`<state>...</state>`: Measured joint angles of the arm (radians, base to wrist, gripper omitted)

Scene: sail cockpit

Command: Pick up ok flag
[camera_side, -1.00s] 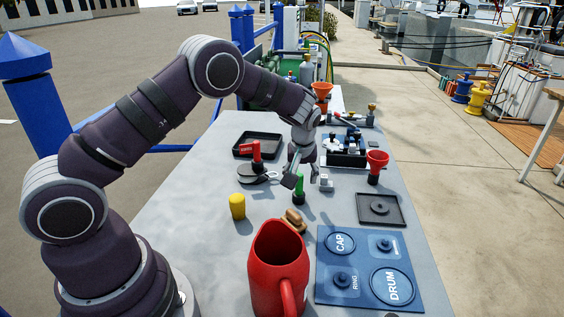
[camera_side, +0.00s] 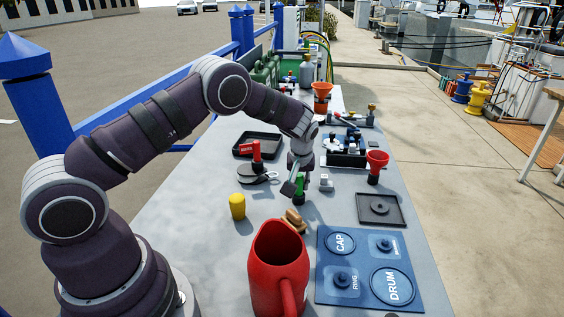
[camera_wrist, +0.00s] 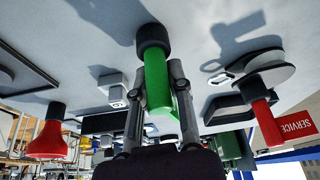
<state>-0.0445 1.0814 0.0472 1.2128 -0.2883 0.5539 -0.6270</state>
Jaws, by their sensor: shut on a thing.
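The base appears to rest on the table. Any lettering on the flag is hidden.
A red SERVICE flag (camera_side: 257,150) stands on a grey disc to the left. A yellow cylinder (camera_side: 237,206), a tan-brown item (camera_side: 293,220) and a red jug (camera_side: 278,270) are nearer.

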